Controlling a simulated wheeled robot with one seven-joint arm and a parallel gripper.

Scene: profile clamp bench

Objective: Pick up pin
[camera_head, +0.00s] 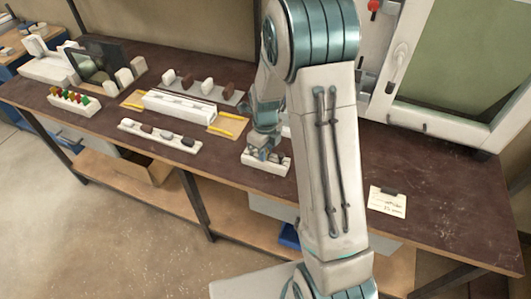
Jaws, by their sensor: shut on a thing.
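My gripper (259,153) is at the middle of the bench, pointing down at a small white block (268,168) near the front edge. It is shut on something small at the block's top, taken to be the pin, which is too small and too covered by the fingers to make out. I cannot tell whether the pin is still seated in the block or clear of it. A few small dark pieces show along the block's top. My arm hides what lies to the right of the block.
A white profile (179,106) lies on a tan board with yellow strips, left of my gripper. White racks with brown and white pieces stand before (160,138) and behind it. A rack of coloured pegs (75,105) is far left. The bench (440,205) is mostly clear at right, except a paper note (388,202).

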